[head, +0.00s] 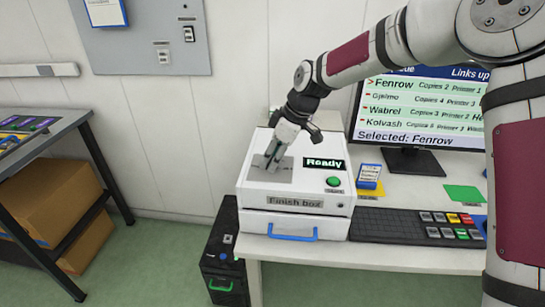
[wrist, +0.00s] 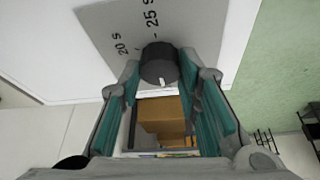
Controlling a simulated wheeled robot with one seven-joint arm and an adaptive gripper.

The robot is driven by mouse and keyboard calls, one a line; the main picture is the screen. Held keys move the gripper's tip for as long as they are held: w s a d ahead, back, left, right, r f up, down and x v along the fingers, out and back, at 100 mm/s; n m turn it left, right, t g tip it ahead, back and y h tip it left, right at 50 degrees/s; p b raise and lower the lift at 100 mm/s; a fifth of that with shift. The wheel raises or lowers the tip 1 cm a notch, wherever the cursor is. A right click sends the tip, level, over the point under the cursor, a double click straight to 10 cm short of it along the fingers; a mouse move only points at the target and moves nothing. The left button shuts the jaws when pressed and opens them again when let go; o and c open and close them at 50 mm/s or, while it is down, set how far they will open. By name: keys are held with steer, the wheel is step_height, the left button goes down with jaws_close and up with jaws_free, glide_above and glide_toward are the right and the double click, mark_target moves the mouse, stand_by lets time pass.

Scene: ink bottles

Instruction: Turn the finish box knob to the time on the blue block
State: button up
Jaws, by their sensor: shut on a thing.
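The white finish box (head: 246,187) stands on the desk with a lit "Ready" display (head: 325,163) and a green button (head: 333,181). My gripper (head: 273,158) reaches down to the grey dial plate (head: 258,174) on its top; the knob is hidden there. In the wrist view the dark round knob (wrist: 160,60) sits between my fingertips (wrist: 160,74), and my gripper is shut on it. A small white mark on the knob faces the bottom of that picture. "20 s" and "25 s" show on the plate. A blue-and-white block (head: 369,174) stands right of the box; its writing is too small to read.
A monitor (head: 420,110) shows "Selected: Fenrow". A dark keypad (head: 390,225) lies in front of it, with a green card (head: 463,193) behind. A drawer with a blue handle (head: 292,233) is under the box. A black unit (head: 224,262) stands on the floor.

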steer(key=o, duration=1.1)
steer(key=shift+o, duration=0.2)
steer(key=w+v, duration=0.1)
steer(key=v, duration=1)
steer(key=shift+s+d+r, duration=0.2)
steer(key=shift+s+r, duration=0.2)
steer(key=shift+s, duration=0.1)
